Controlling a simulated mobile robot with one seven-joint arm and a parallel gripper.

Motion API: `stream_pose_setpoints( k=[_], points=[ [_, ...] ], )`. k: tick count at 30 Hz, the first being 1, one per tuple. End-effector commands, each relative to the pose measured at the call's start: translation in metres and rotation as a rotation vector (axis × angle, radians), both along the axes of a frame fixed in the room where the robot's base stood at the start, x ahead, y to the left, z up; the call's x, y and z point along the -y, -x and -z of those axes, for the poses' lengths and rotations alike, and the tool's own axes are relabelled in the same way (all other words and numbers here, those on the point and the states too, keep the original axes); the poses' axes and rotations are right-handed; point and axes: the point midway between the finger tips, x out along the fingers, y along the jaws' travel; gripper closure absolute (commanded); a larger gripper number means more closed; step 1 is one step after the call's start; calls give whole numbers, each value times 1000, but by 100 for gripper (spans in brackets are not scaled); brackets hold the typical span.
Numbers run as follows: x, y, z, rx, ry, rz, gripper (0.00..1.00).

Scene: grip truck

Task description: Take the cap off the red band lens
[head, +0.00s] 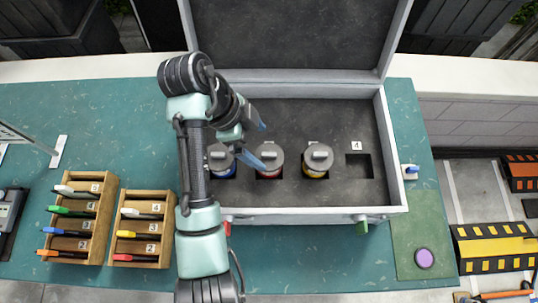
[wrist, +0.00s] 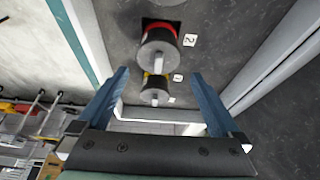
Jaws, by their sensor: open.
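The red band lens (head: 268,173) stands upright in the open case, between two other lenses. Its grey cap (head: 270,155), with a raised grip bar, is on it. In the wrist view the red band (wrist: 160,27) and the cap (wrist: 158,52) show just beyond my fingertips, by the label 2. My gripper (head: 259,141) is open and empty, its blue fingers spread. In the head view one fingertip overlaps the cap's left edge; the other is above and left. In the wrist view my gripper (wrist: 160,74) has nothing between its fingers that I can see gripped.
A blue band lens (head: 222,170) and a yellow band lens (head: 316,174), both capped, flank the red one. An empty slot (head: 359,167) lies at right, labelled 4. The case's walls (head: 310,216) and raised lid (head: 290,35) bound the space. Wooden racks (head: 140,262) stand front left.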

Motion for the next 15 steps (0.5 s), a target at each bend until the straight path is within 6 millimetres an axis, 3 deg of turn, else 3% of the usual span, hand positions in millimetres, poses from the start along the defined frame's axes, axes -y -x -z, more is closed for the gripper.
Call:
stream_pose_setpoints(
  k=[6,15],
  points=[
    [13,4,31,-2,3,2,0],
    [18,3,45,-1,0,1,0]
  ],
)
